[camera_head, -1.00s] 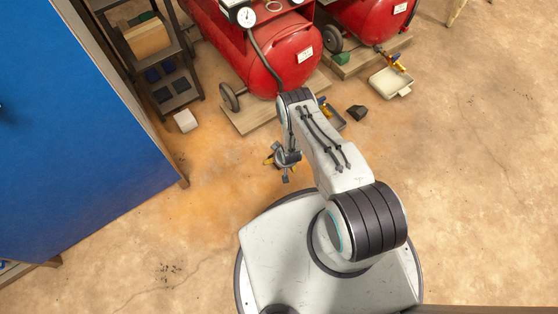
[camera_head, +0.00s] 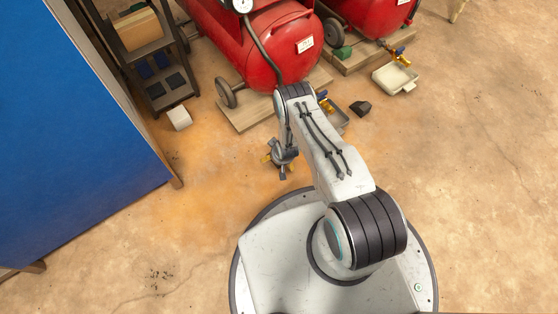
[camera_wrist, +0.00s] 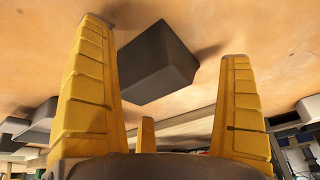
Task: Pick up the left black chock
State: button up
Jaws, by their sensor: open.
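A black chock (camera_wrist: 155,62) lies on the floor in the wrist view, framed between the yellow fingers of my gripper (camera_wrist: 170,95) and apart from them. It looks like the left one; in the head view it is hidden by my arm and gripper. My gripper (camera_head: 281,160) is open and empty, low over the floor in the head view. Another black chock (camera_head: 361,108) lies on the floor to the right of my arm. A dark block at the left of the wrist view (camera_wrist: 40,122) is probably that same chock.
Red compressors (camera_head: 268,55) stand on wooden pallets (camera_head: 245,113) beyond my gripper. A blue cabinet (camera_head: 70,140) and a shelf rack (camera_head: 160,75) stand left. A white block (camera_head: 179,118) and a pale tray (camera_head: 395,78) lie on the floor.

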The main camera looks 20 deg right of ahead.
jog(key=shift+w+f+b, duration=0.1)
jog(key=shift+f+b, duration=0.2)
jog(key=shift+f, duration=0.05)
jog(key=shift+c, duration=0.4)
jog(key=shift+w+r, duration=0.1)
jog(key=c, duration=1.4)
